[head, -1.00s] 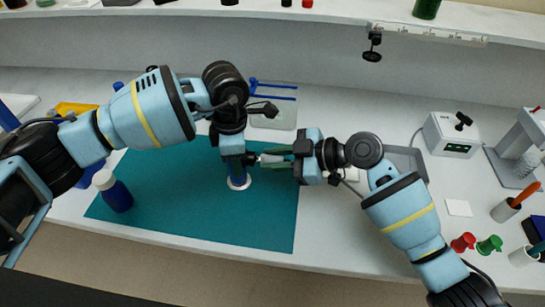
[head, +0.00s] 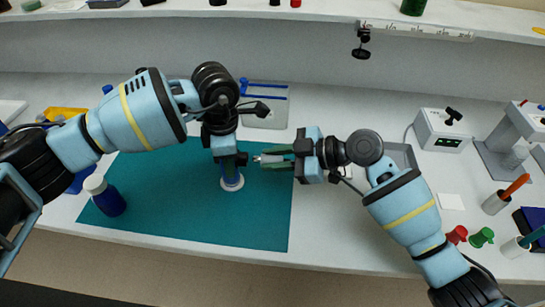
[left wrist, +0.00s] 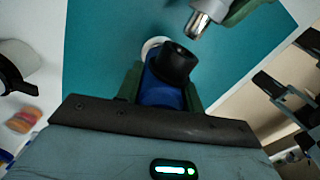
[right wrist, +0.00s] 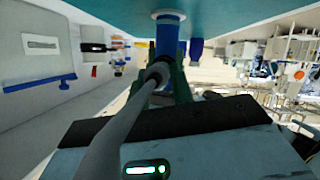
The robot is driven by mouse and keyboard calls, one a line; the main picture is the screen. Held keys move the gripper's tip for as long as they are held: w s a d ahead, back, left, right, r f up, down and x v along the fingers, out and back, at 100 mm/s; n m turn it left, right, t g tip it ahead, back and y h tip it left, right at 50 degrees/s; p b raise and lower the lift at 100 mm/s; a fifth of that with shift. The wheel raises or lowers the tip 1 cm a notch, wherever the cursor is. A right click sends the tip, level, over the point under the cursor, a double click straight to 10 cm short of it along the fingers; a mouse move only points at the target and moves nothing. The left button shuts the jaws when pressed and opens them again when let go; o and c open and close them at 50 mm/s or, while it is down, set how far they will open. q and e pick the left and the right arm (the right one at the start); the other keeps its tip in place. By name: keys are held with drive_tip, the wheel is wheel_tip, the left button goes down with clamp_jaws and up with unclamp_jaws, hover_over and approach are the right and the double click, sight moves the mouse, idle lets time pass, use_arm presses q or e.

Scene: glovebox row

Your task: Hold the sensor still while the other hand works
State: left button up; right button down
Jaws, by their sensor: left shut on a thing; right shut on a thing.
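The sensor is a blue upright cylinder (head: 231,174) with a black top (left wrist: 176,62). It stands at a white round base (head: 232,184) on the teal mat (head: 190,225). My left gripper (head: 229,160) is shut around its upper part. My right gripper (head: 278,157) is shut on a cable connector with a silver tip (left wrist: 199,22). The tip points toward the sensor's top but is apart from it, to the right in the head view. In the right wrist view the grey cable (right wrist: 115,130) runs up to the connector, in front of the blue sensor (right wrist: 167,40).
A blue bottle with a white cap (head: 105,195) stands at the mat's left edge. A white box with a green display (head: 443,130), red and green caps (head: 481,237) and pen cups (head: 497,202) lie right. A shelf runs along the back. The mat's front is clear.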

drive_tip(key=shift+d, duration=0.35)
idle(0.3)
drive_tip(key=shift+d, duration=2.35)
drive_tip(key=shift+r, duration=0.15)
wheel_tip(320, 180, up, 7)
use_arm(q)
drive_tip(key=o, duration=1.8)
drive_tip(key=shift+o, duration=0.9)
